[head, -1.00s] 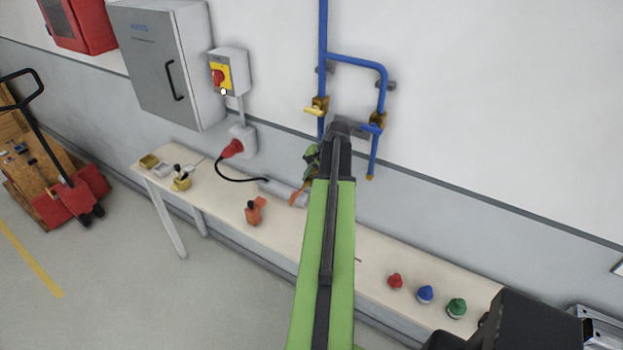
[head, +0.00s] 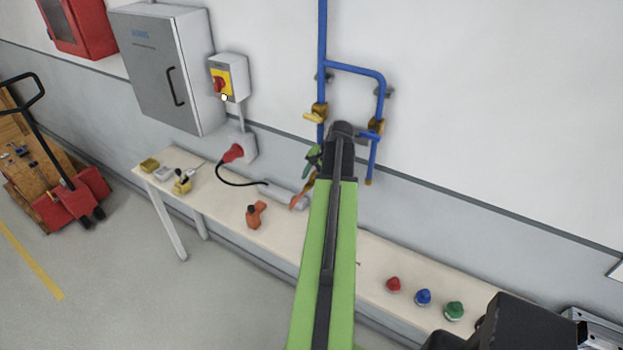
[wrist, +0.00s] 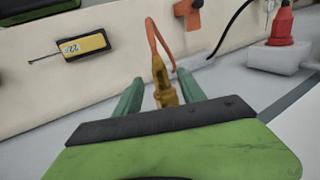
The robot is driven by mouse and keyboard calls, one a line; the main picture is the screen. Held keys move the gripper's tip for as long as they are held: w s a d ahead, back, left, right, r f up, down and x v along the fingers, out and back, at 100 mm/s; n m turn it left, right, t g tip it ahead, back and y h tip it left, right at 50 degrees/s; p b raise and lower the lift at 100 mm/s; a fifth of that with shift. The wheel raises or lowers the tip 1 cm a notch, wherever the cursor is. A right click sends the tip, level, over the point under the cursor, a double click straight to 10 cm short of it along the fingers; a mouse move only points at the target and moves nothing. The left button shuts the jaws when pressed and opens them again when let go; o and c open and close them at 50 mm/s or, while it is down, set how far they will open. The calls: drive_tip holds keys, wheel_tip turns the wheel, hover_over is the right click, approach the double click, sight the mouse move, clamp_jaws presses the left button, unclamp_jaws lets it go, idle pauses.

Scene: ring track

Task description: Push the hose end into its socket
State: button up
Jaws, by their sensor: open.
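My gripper (wrist: 157,98) is open in the wrist view, with its two teal fingers apart. The brass-coloured hose end (wrist: 161,80) stands between the fingers, and its lower part is hidden behind my gripper's dark edge. The orange hose (wrist: 156,36) runs from it towards the bench. In the head view my gripper (head: 314,158) is mostly hidden behind my arm, in front of the wall, and a bit of orange hose (head: 301,195) shows below it. A blue pipe ends in a brass outlet (head: 368,182) to the right; I cannot tell whether this is the socket.
The long bench (head: 215,197) carries an orange tool (head: 255,214), several small items and red, blue and green knobs (head: 424,297). A black cable runs to a red plug (head: 233,153) on the wall. Brass valves (head: 318,113) sit on the blue pipes. A pallet truck (head: 75,195) stands left.

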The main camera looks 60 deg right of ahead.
drive_tip(key=p+v, duration=0.7)
drive_tip(key=v, duration=0.2)
drive_tip(key=shift+r, duration=0.25)
drive_tip(key=shift+s, duration=0.1)
drive_tip(key=w+a+f+n+g+b, duration=0.1)
drive_tip(key=w+a+f+n+b, duration=0.2)
drive_tip(key=w+a, duration=0.45)
drive_tip(key=w+a+f+n+g+y+b, duration=0.1)
drive_tip(key=w+a+f+n+b, duration=0.3)
drive_tip(key=a, duration=0.7)
drive_tip(key=w+a+f+n+g+b, duration=0.1)
drive_tip(key=w+a+f+n+b, duration=0.15)
drive_tip(key=w+a, duration=0.6)
drive_tip(key=a+f+n+b, duration=0.3)
drive_tip(key=a+f+n, duration=0.1)
drive_tip(key=a, duration=1.2)
drive_tip(key=w+a+f+n+g+h+b, duration=0.1)
drive_tip(key=a+f+n+b, duration=0.2)
drive_tip(key=a, duration=1.3)
drive_tip(key=shift+f+n+g+b, duration=0.3)
drive_tip(key=shift+f+n, duration=0.45)
drive_tip(key=shift+f, duration=0.2)
